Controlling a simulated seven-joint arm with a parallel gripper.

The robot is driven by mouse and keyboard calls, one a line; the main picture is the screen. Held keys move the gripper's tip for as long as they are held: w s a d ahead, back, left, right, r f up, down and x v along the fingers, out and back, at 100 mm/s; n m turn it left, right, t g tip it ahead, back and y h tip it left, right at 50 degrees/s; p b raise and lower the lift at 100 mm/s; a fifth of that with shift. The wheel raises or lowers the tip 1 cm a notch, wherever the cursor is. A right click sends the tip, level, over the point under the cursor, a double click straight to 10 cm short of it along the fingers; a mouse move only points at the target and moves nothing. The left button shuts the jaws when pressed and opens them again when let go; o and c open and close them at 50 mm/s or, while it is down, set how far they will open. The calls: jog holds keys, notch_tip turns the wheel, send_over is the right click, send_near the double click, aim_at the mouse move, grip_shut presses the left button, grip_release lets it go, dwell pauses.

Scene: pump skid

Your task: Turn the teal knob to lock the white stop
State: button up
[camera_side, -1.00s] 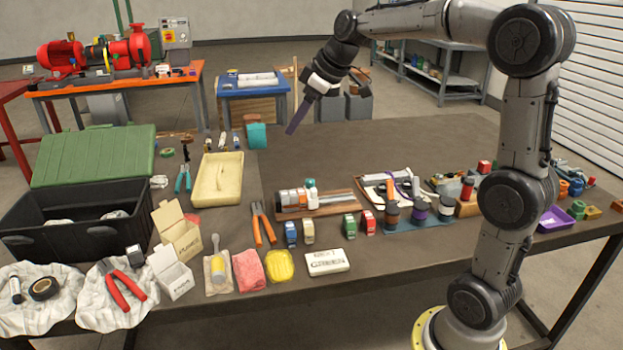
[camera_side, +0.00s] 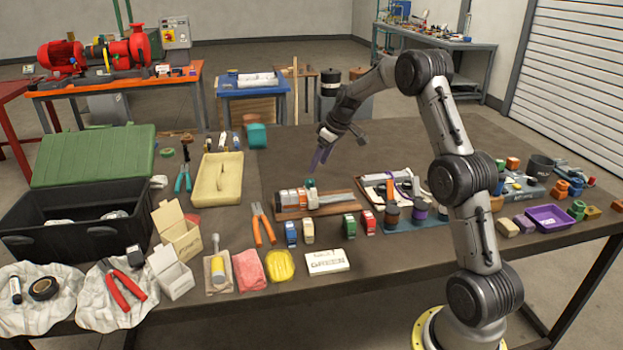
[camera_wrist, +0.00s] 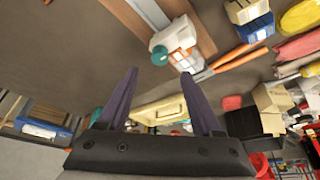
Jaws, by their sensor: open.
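The teal knob (camera_side: 309,183) sits on a fixture on a wooden board (camera_side: 345,208) in the middle of the table. In the wrist view the teal knob (camera_wrist: 159,56) is on the side of the white stop (camera_wrist: 175,37). A steel bar (camera_side: 336,199) runs to the right of it along the board. My gripper (camera_side: 318,168), with purple fingers, is above the fixture, tilted downward. In the wrist view my gripper (camera_wrist: 159,74) has its fingers apart with nothing between them. The knob shows just beyond the fingertips, apart from them. The exact height gap is hard to tell.
Orange-handled pliers (camera_side: 262,223) lie left of the board. Small blue (camera_side: 291,233) and red (camera_side: 366,222) blocks stand in front of it. A clipboard (camera_side: 377,180) lies to its right, and a cream tray (camera_side: 200,196) stands at left. The table behind is clear.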

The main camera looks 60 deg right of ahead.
aim_at(310, 181)
jog(key=x, duration=0.7)
jog(key=shift+w+f, duration=0.15)
jog(key=shift+w, duration=0.05)
grip_shut()
